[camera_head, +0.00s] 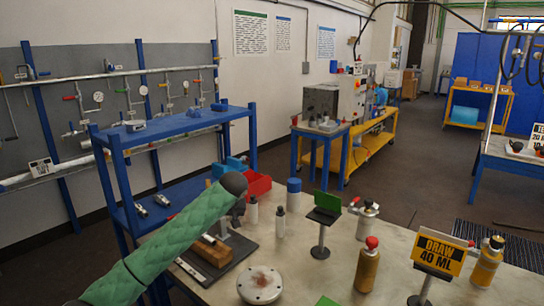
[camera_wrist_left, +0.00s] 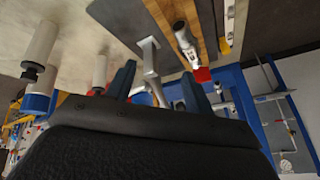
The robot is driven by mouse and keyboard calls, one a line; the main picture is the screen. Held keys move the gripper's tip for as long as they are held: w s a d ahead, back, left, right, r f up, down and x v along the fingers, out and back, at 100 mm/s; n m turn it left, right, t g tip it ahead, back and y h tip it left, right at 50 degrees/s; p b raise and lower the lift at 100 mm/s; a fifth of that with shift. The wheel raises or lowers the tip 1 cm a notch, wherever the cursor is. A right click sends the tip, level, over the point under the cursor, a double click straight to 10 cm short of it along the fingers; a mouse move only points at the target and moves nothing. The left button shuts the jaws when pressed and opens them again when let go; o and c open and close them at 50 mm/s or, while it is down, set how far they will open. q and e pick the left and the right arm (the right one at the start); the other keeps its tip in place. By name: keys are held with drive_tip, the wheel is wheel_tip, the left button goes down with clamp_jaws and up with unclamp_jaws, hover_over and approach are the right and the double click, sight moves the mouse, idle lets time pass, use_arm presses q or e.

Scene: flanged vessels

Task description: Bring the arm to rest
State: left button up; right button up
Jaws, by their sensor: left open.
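My left arm, in a green quilted sleeve (camera_head: 165,245), reaches in from the lower left in the head view. My left gripper (camera_head: 238,210) hangs at its dark end, above the dark mat near the table's left side. In the left wrist view the two fingers (camera_wrist_left: 158,86) stand apart. A grey metal post-like part (camera_wrist_left: 149,58) shows between them in the picture; I cannot tell whether it touches either finger. Nothing is clearly held. My right gripper is not in view.
A blue shelf (camera_head: 165,128) stands behind at left.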

use_arm(q)
drive_tip(key=s+d+r+m+t+h, duration=0.1)
drive_tip(key=d+r+m+t, duration=0.25)
drive_tip(key=r, duration=0.65)
drive_tip(key=s+d+m+t+h, duration=0.2)
drive_tip(key=s+d+m, duration=0.15)
drive_tip(key=s, duration=0.25)
drive_tip(key=s+a+f+n+g, duration=0.1)
drive_tip(key=s+a+f+g, duration=0.1)
drive_tip(key=s+f, duration=1.2)
drive_tip(key=s+a+f+n+g+h, duration=0.1)
drive_tip(key=s+f+g, duration=0.3)
drive_tip(key=s+f, duration=1)
drive_tip(key=s+a+f+n+g, duration=0.1)
drive_tip(key=s+a+f+g, duration=0.1)
drive_tip(key=s+f, duration=1.2)
drive_tip(key=s+g, duration=0.1)
drive_tip(key=s, duration=1)
drive_tip(key=shift+s+a+f, duration=0.15)
drive_tip(key=shift+a, duration=0.15)
